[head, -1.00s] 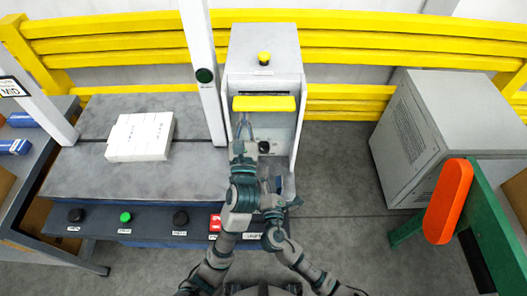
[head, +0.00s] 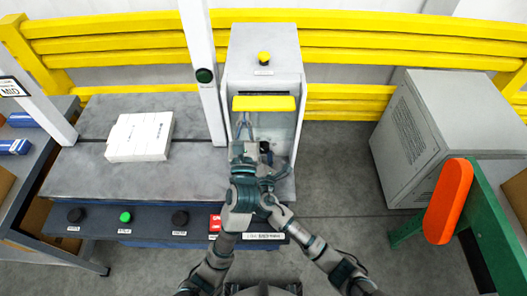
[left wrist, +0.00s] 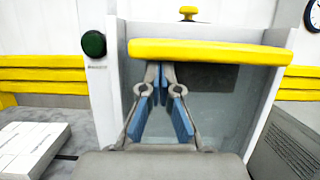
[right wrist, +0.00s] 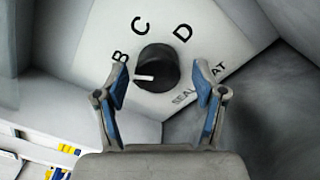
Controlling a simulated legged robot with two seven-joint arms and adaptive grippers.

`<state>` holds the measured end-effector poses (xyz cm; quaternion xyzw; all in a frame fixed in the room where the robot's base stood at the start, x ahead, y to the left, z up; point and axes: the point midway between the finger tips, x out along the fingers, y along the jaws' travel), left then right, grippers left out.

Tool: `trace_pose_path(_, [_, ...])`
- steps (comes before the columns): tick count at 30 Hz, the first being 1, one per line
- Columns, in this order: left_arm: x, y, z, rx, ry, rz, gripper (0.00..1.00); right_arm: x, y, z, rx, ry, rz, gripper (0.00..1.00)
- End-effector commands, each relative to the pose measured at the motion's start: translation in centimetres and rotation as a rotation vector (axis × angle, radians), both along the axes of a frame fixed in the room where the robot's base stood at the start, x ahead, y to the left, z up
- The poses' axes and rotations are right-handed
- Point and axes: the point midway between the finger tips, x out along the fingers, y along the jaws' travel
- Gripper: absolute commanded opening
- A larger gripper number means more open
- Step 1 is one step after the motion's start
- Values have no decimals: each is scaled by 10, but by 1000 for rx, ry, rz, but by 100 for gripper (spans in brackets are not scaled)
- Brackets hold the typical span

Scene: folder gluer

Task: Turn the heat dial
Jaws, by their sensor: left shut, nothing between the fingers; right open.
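The heat dial is a round black knob with a white pointer on a white plate marked B, C, D and "SEAL HEAT". The dial (right wrist: 158,72) shows in the right wrist view, its pointer aimed left and slightly down, below the B. In the head view the dial (head: 265,147) is partly hidden by my arms. My right gripper (right wrist: 162,82) is open, with its fingers on either side of the dial; I cannot tell whether they touch it. My left gripper (left wrist: 161,68) is shut and empty, in front of the clear panel under the yellow bar.
The yellow bar (head: 264,103) and a yellow button (head: 264,57) are on the white housing. A white post (head: 203,70) stands left. A grey cabinet (head: 440,130) and an orange-and-green guard (head: 448,200) stand right. White cartons (head: 140,136) lie on the table.

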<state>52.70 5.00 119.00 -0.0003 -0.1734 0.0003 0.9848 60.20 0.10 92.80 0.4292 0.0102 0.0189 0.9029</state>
Motion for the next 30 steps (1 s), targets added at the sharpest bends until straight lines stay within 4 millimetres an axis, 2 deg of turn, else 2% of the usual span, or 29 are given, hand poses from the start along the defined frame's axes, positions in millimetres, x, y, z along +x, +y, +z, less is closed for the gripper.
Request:
trace_pose_path(5, [0, 0, 1, -1, -2, -1, 0, 0, 0, 0, 1, 0, 0, 70])
trace_pose_path(6, [0, 0, 1, -1, -2, -1, 0, 0, 0, 0, 1, 0, 0, 67])
trace_pose_path(13, [0, 0, 1, -1, -2, -1, 0, 0, 0, 0, 0, 0, 0, 10])
trace_pose_path(23, [0, 0, 1, -1, -3, 0, 0, 0, 0, -1, 29, 1, -1, 10])
trace_pose_path(30, [0, 0, 1, -1, -3, 0, 0, 0, 0, -2, 154, 3, -4, 10])
